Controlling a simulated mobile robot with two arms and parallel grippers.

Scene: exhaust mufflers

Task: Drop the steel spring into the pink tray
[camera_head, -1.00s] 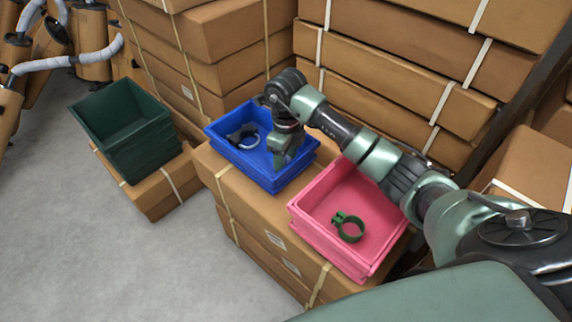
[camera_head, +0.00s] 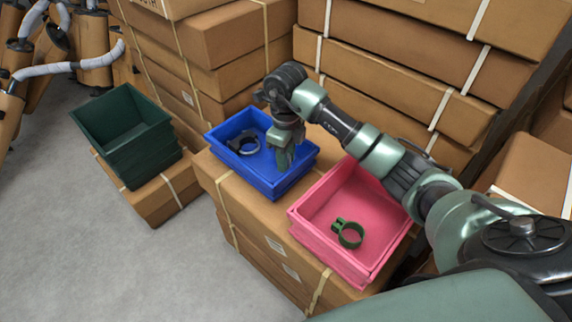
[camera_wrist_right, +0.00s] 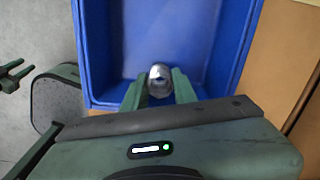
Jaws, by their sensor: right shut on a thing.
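The steel spring (camera_wrist_right: 160,82) is a shiny rounded metal piece between the two green fingers of my right gripper (camera_wrist_right: 160,88) in the right wrist view. In the head view, my right gripper (camera_head: 283,158) points down at the right part of the blue tray (camera_head: 258,178), and its fingers hide the spring. The pink tray (camera_head: 318,232) is nearer and to the right, with a green ring clamp (camera_head: 349,234) inside. A two-pronged green piece at the left edge of the right wrist view looks like my left gripper (camera_wrist_right: 16,74), fingers apart and empty.
A dark clamp (camera_head: 243,144) lies in the blue tray, left of my right gripper. Both trays stand on stacked cardboard boxes (camera_head: 246,212). A dark green tray (camera_head: 125,130) is on a lower box at left. Taller box stacks (camera_head: 400,75) rise behind. The floor at left is clear.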

